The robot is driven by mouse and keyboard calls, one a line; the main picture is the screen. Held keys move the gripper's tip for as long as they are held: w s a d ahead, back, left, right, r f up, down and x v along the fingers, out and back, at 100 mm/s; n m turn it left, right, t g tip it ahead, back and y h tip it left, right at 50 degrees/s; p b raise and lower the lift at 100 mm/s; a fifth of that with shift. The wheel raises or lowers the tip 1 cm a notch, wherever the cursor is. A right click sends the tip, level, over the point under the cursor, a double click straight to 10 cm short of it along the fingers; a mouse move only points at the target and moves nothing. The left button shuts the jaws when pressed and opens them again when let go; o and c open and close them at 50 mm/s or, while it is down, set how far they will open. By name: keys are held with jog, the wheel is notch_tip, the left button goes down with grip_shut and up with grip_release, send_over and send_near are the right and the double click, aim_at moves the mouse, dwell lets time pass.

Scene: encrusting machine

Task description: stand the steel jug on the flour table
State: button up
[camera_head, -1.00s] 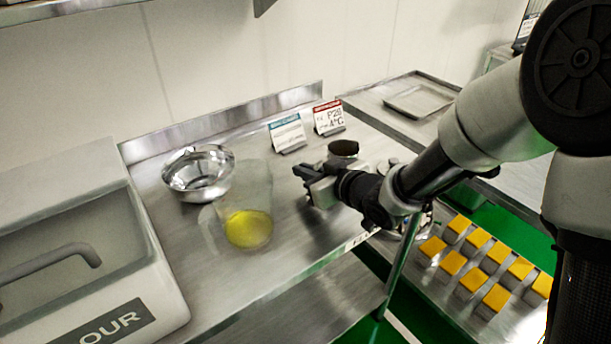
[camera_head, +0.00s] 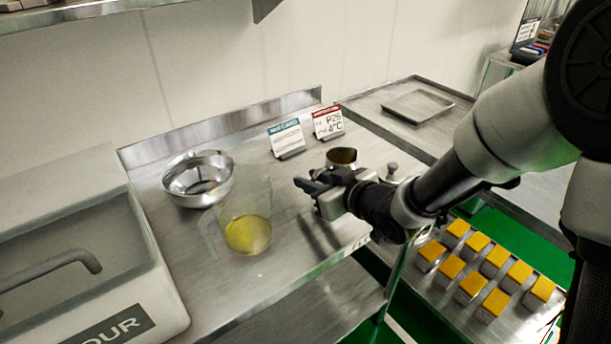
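The steel jug (camera_head: 342,158) shows as a small open metal rim and upper body just behind my gripper. Its lower part and base are hidden by the gripper, so I cannot tell whether it touches the table. My gripper (camera_head: 304,185) is over the right part of the steel flour table (camera_head: 285,240), with its dark fingers pointing left. The view does not show clearly whether the fingers are open or shut on the jug.
A steel bowl (camera_head: 198,178) and a clear beaker of yellow liquid (camera_head: 246,218) stand left of the gripper. Two sign cards (camera_head: 287,137) stand behind. A flour bin (camera_head: 100,290) fills the left. A lower rack (camera_head: 445,300) holds several yellow-topped blocks.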

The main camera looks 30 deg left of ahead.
jog(key=d+r+m+t+h+p, duration=0.1)
jog(key=d+r+m+h, duration=0.25)
jog(key=d, duration=0.75)
jog(key=d+r+m+t+h, duration=0.15)
jog(key=d+r+h, duration=0.25)
jog(key=d, duration=0.7)
jog(key=d+r+m+t+h+p, duration=0.1)
jog(key=d+r+m+h, duration=0.25)
jog(key=d, duration=0.75)
jog(key=s+d+r+m+g, duration=0.1)
jog(key=s+d+m+g, duration=0.1)
jog(key=s, duration=0.6)
jog(key=s+d+r+m+g+h, duration=0.1)
jog(key=s+d, duration=0.3)
jog(key=s, duration=0.5)
jog(key=shift+s+r+m+g, duration=0.25)
jog(key=shift+r+m+g, duration=0.1)
jog(key=shift+m+g, duration=0.3)
